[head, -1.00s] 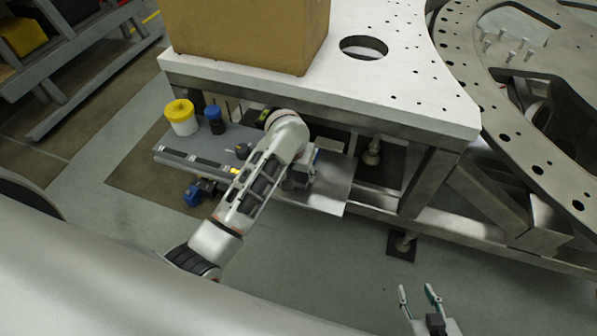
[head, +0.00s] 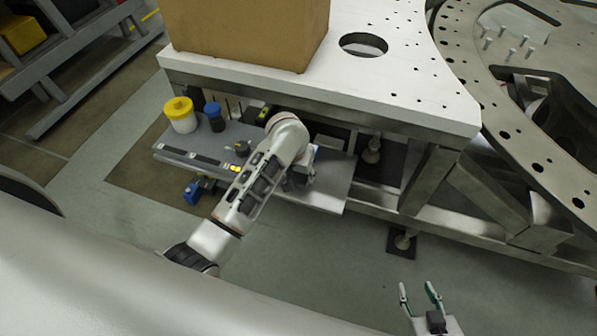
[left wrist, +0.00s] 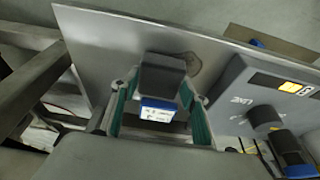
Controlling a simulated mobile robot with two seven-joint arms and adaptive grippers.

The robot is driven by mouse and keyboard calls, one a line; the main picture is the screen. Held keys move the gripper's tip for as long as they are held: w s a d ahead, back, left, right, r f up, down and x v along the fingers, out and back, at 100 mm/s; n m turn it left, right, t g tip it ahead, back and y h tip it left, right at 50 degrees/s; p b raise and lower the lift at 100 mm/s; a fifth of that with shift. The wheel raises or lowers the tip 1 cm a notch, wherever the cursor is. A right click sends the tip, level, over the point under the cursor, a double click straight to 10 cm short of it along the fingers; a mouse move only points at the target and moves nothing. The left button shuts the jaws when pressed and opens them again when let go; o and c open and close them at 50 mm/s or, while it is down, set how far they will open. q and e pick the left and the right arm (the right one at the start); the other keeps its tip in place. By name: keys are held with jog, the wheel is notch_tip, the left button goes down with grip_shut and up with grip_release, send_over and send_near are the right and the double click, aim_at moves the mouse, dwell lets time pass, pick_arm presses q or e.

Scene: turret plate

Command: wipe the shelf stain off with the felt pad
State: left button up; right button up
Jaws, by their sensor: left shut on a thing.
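The felt pad (left wrist: 162,75) is a dark grey block with a blue, white-labelled side. My left gripper (left wrist: 158,92) is shut on it, one finger on each side. The shelf (left wrist: 105,40) is a bare grey metal plate; in the head view its bare right part (head: 335,185) shows below the white table. The stain (left wrist: 188,63) is a dark brownish smudge on the plate, beside and partly behind the pad; whether the pad touches the plate is unclear. In the head view my left arm hides most of the gripper and the stain. My right gripper (head: 421,295) is open and empty above the floor.
A grey device with lit yellow displays (left wrist: 290,87) stands close to the pad. A yellow-lidded jar (head: 180,115) and a blue-capped bottle (head: 214,117) stand at the shelf's left. The white tabletop (head: 400,75) overhangs the shelf and carries a cardboard box (head: 245,35).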

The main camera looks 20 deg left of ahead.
pick_arm(q)
jog(key=shift+f, duration=0.2)
jog(key=shift+a, duration=0.1)
jog(key=shift+w+a+r, duration=0.1)
jog(key=shift+a+r, duration=0.05)
jog(key=shift+a, duration=3.55)
jog(key=shift+d, duration=3.8)
jog(key=shift+f, duration=0.25)
jog(key=shift+s, duration=0.2)
